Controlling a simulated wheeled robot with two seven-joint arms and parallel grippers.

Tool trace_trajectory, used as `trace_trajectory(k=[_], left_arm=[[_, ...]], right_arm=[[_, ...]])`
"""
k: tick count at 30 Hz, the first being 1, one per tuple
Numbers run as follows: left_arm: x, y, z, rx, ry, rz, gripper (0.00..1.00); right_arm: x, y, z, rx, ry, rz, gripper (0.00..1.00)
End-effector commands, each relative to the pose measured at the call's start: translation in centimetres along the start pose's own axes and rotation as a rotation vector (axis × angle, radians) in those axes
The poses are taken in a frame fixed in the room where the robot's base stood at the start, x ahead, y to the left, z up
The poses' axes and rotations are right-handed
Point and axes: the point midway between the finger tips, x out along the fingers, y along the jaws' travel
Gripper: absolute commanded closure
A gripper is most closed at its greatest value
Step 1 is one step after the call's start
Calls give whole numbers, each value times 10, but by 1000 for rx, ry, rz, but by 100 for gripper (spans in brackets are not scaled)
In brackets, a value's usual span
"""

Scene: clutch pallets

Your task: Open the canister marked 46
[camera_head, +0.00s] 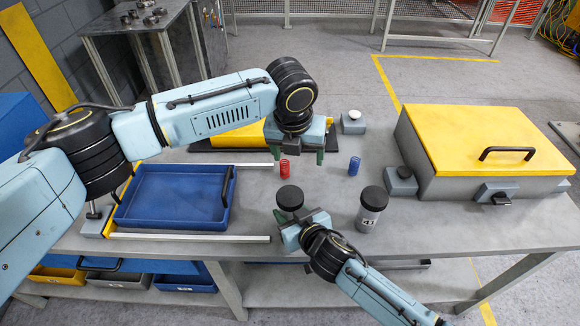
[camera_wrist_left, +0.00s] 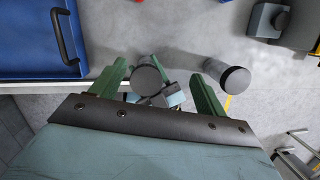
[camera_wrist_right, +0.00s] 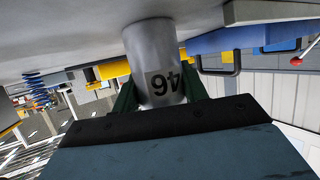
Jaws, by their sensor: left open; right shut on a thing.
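The canister marked 46 is a grey cylinder (camera_wrist_right: 150,45) whose number shows upside down in the right wrist view. My right gripper (camera_wrist_right: 160,95) is shut on its body. In the head view the canister's black lid (camera_head: 290,197) is on top, above my right gripper (camera_head: 293,216). My left gripper (camera_head: 296,152) is open and empty, with its fingers pointing down, farther back than the canister. In the left wrist view the lid (camera_wrist_left: 146,79) appears between the fingers of my left gripper (camera_wrist_left: 158,86), apart from them.
A second canister, marked 41 (camera_head: 367,218), stands to the right with its black lid on. A blue tray (camera_head: 160,222) lies at left. Red (camera_head: 284,169) and blue (camera_head: 354,166) springs stand behind. A yellow-lidded box (camera_head: 480,140) is at right. The front right tabletop is clear.

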Motion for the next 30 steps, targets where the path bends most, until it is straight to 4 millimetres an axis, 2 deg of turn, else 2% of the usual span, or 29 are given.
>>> trace_trajectory(k=[3,7,11,22,30], left_arm=[[-2,6,-24,114,131,20,25],[-3,8,-39,183,208,24,25],[5,10,-44,202,229,25,25],[59,12,-56,199,225,24,25],[74,12,-59,200,223,23,25]], right_arm=[[0,0,1,0,-1,0,100],[0,0,1,0,-2,0,100],[0,0,1,0,-2,0,100],[0,0,1,0,-2,0,100],[0,0,1,0,-2,0,100]])
